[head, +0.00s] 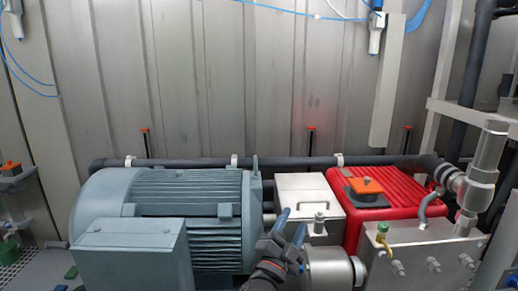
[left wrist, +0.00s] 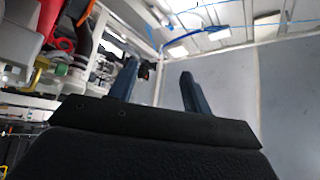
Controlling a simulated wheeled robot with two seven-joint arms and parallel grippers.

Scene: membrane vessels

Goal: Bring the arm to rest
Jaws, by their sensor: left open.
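My left gripper (head: 291,226) shows at the bottom middle in the head view, in front of the grey motor's right end. Its two blue-grey fingers are apart with nothing between them, and they point up. In the left wrist view the same gripper (left wrist: 160,85) has its fingers spread and empty, with the metal wall and ceiling beyond. My right gripper is in neither view.
A large grey motor (head: 190,190) fills the left middle. A silver box (head: 305,190) and a red ribbed housing (head: 400,195) stand right of it. A steel block with fittings (head: 425,262) is at the lower right. A dark pipe (head: 190,161) runs along the wall.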

